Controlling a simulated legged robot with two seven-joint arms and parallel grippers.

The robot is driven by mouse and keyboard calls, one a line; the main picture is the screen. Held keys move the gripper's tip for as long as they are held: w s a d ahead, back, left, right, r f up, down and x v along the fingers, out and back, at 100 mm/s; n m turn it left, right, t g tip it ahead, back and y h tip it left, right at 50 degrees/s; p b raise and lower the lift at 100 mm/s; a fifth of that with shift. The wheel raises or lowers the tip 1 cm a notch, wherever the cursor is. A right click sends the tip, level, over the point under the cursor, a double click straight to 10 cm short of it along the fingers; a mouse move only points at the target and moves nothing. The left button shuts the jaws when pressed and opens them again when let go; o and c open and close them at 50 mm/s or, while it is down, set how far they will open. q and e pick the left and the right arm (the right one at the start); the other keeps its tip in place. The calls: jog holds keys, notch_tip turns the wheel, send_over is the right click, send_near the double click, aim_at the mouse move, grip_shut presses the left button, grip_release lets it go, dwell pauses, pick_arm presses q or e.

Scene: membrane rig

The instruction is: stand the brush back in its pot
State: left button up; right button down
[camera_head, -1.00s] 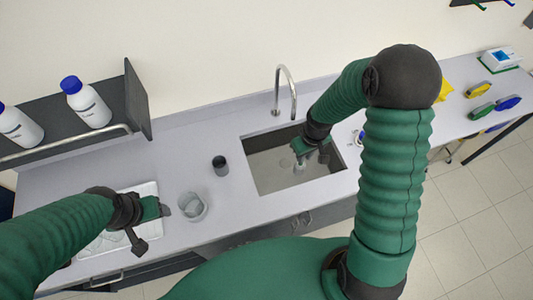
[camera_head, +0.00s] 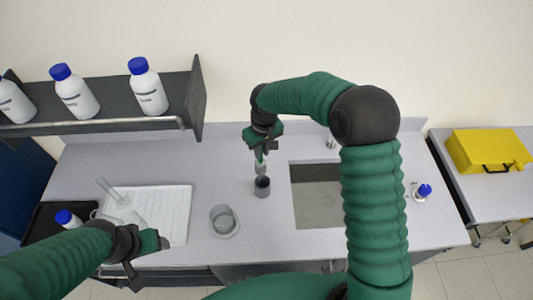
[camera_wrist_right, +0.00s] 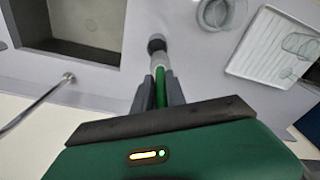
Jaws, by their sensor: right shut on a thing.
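The pot (camera_head: 263,190) is a small dark grey cylinder standing upright on the counter, left of the sink. It also shows in the right wrist view (camera_wrist_right: 156,42). My right gripper (camera_head: 261,151) is shut on the brush (camera_head: 260,169), whose green handle (camera_wrist_right: 161,88) shows between the fingers in the right wrist view. The brush hangs pale end down, directly over the pot. Its lower end overlaps the pot's mouth in the head view; I cannot tell whether it is inside the rim. My left gripper (camera_head: 150,242) is over the front of the white drainer; its jaws are unclear.
A clear beaker (camera_head: 222,219) stands left of the pot. The ribbed white drainer (camera_head: 176,203) holds glassware. The sink (camera_head: 317,196) and tap (camera_wrist_right: 40,102) are to the pot's right in the head view. A bottle shelf (camera_head: 120,125) is at the back left.

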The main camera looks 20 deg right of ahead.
aim_at(263, 164)
jog(key=shift+s+d+f, duration=0.1)
jog(key=shift+d+f, duration=0.1)
jog(key=shift+f, duration=0.15)
jog(key=f+b, duration=0.2)
jog(key=f, duration=0.1)
jog(key=f+b, duration=0.1)
jog(key=shift+w+d+f, duration=0.3)
jog(key=shift+w, duration=0.05)
jog(key=f+b, duration=0.2)
jog(key=shift+s+a+f+b, duration=0.25)
jog(key=shift+a+f+b, duration=0.05)
jog(key=shift+a+f, duration=0.05)
jog(key=f, duration=0.1)
jog(key=f+b, duration=0.2)
jog(key=shift+w+d+f, duration=0.2)
jog(key=shift+d, duration=0.05)
jog(key=shift+s+f+b, duration=0.1)
jog(key=shift+f+b, duration=0.3)
jog(key=shift+f, duration=0.3)
jog(key=shift+a, duration=0.1)
